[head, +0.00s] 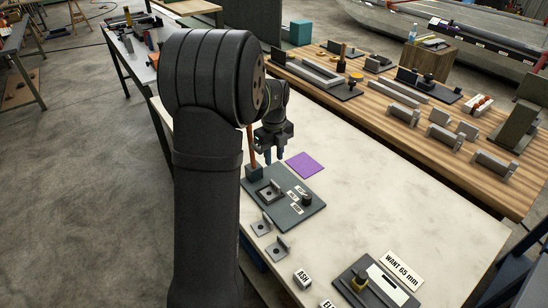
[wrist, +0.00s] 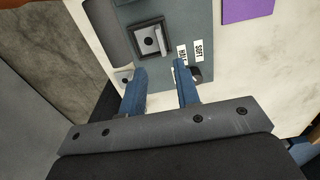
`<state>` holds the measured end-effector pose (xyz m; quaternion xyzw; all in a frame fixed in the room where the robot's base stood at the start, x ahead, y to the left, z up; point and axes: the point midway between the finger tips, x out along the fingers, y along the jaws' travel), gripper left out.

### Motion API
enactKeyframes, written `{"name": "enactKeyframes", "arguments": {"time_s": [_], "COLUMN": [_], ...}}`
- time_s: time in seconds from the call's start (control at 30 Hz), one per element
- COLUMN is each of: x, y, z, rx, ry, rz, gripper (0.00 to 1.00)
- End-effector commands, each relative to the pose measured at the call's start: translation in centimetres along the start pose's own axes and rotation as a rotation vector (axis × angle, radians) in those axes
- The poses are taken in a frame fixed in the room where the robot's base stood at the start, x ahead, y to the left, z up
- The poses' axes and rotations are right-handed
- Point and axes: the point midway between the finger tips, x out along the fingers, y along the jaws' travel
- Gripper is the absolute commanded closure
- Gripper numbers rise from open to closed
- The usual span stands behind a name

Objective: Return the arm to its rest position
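My gripper (head: 275,154) hangs over the far end of the white table in the head view, behind my large dark arm link. Its two blue fingers point down. The gripper is open and empty. The same board (head: 313,213) lies on the table below it in the head view.
A purple square (head: 305,165) lies right of my gripper. Metal brackets (head: 277,249), an "ASH" block (head: 302,279) and a dark fixture (head: 376,286) by a "WANT 65 mm" card (head: 402,268) stand nearer. The white table's (head: 400,190) middle and right are clear. A wooden bench (head: 380,118) holds several metal parts.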

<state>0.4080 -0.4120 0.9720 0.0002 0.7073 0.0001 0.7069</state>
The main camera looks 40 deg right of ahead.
Motion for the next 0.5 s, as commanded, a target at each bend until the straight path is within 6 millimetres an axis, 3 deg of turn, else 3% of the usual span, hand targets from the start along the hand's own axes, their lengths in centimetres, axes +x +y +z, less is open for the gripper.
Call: {"name": "enactKeyframes", "arguments": {"time_s": [0.27,0.5], "x": [1.0,5.2], "y": [0.0,0.0], "z": [0.0,0.0], "rx": [0.0,0.0], "ry": [0.001,0.003], "rz": [0.002,0.003], "gripper": [0.71,0.71]}}
